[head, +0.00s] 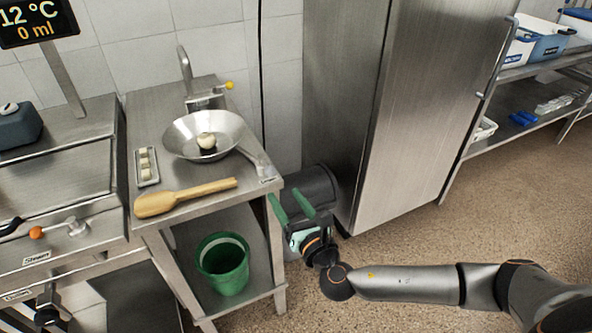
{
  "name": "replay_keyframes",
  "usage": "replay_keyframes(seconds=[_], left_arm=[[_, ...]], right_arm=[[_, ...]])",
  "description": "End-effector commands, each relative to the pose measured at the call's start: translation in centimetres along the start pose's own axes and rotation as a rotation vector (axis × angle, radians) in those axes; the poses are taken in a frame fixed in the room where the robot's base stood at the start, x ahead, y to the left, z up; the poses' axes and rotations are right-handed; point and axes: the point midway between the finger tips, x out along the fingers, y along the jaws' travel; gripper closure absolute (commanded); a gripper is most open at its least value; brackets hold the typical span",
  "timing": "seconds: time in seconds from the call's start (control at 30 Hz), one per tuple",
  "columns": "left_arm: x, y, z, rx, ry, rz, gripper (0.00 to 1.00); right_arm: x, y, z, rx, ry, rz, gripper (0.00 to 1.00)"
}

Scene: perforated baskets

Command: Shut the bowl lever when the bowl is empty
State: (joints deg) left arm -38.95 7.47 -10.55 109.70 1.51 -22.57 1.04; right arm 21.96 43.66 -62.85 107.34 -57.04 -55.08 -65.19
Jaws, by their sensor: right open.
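A wide metal bowl (178,139) stands on the steel table (217,184). A pale round lump (206,141) lies inside it, so the bowl is not empty. A small lever with a yellow tip (229,85) sits on the tap fitting behind the bowl. Another lever with an orange knob (36,233) is on the front of the steel unit at left; I cannot tell which is the bowl lever. My right gripper (287,198) is open and empty, with green fingers, just off the table's right front corner. My left gripper is not in view.
A wooden paddle (180,198) and a small tray of pale pieces (147,181) lie on the table. A green bucket (222,263) stands on the lower shelf. A dark cylinder (320,185) is behind my gripper. A tall steel cabinet (420,110) stands to the right; floor is clear at right.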

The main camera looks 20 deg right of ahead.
Motion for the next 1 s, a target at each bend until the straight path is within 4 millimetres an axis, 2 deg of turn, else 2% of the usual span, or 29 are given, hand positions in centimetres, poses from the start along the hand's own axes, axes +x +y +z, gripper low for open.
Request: replay_keyframes(seconds=[0.17, 0.5, 0.7, 1.0], left_arm=[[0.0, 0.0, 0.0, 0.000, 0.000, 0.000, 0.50], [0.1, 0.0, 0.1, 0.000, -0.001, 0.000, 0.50], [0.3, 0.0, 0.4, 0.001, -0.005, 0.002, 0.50], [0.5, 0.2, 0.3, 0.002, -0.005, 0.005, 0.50]], right_arm=[[1.4, 0.0, 0.5, -0.031, -0.018, 0.002, 0.39], [7.9, 0.0, 0.6, -0.026, -0.017, 0.002, 0.39], [10.9, 0.1, 0.5, -0.024, -0.015, 0.004, 0.39], [12.6, 0.0, 0.5, -0.024, -0.013, 0.004, 0.39]])
